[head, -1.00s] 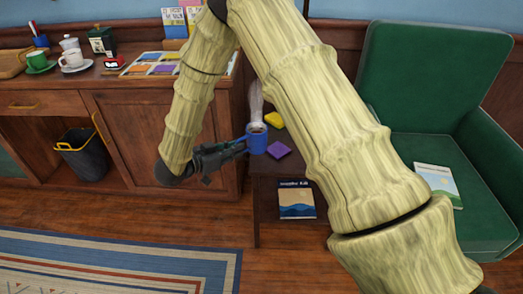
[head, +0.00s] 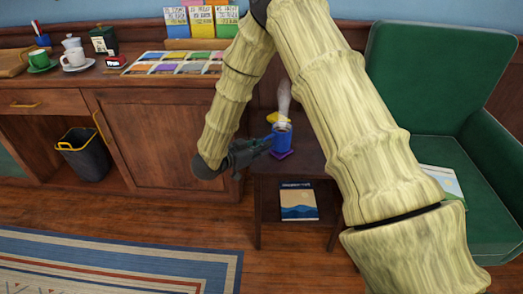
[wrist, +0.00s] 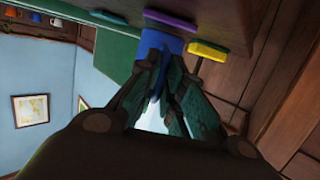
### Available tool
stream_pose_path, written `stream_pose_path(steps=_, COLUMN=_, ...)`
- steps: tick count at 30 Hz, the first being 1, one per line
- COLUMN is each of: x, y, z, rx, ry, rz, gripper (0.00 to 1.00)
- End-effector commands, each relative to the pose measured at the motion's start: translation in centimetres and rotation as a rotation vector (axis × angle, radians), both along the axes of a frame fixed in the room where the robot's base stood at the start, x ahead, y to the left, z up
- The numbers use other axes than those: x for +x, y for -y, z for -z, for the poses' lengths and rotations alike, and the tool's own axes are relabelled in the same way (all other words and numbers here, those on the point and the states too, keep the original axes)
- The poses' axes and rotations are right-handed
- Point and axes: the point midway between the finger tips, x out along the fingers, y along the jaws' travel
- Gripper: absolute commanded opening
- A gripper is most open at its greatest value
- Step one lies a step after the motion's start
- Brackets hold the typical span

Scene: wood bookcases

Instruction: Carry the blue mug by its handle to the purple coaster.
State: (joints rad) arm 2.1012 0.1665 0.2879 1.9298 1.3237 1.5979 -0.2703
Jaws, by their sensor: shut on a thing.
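The blue mug (head: 281,141) is upright, with dark liquid and pale steam at its top. My gripper (head: 266,143) is shut on its handle from the left. The wrist view shows the mug (wrist: 160,42) just beyond my fingertips (wrist: 160,78). The purple coaster (head: 284,155) lies on the small dark side table, directly below the mug and partly hidden by it. It also shows in the wrist view (wrist: 170,20), close to the mug's base. I cannot tell whether the base touches it.
A yellow coaster (head: 276,121) lies behind the mug on the side table (head: 318,160). A book (head: 298,201) lies on the table's lower shelf. A green armchair (head: 425,90) stands at the right, a wooden cabinet (head: 150,140) at the left.

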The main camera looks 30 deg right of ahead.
Motion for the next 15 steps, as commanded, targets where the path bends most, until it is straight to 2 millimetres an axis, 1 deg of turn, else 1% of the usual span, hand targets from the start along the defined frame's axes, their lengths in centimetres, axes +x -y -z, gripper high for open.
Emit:
stream_pose_path(steps=1, x=0.01, y=0.01, z=0.57, rx=-0.001, ry=0.0, rz=0.0, gripper=0.0)
stream_pose_path(steps=2, x=0.02, y=0.0, z=0.69, rx=-0.001, ry=0.0, rz=0.0, gripper=0.0)
stream_pose_path(steps=12, x=0.03, y=-0.02, z=0.82, rx=-0.001, ry=0.001, rz=0.0, gripper=0.0)
stream_pose_path(steps=13, x=0.01, y=-0.02, z=0.87, rx=0.0, ry=0.0, rz=0.0, gripper=0.13)
stream_pose_path(steps=15, x=0.0, y=-0.02, z=0.86, rx=0.0, ry=0.0, rz=0.0, gripper=0.26)
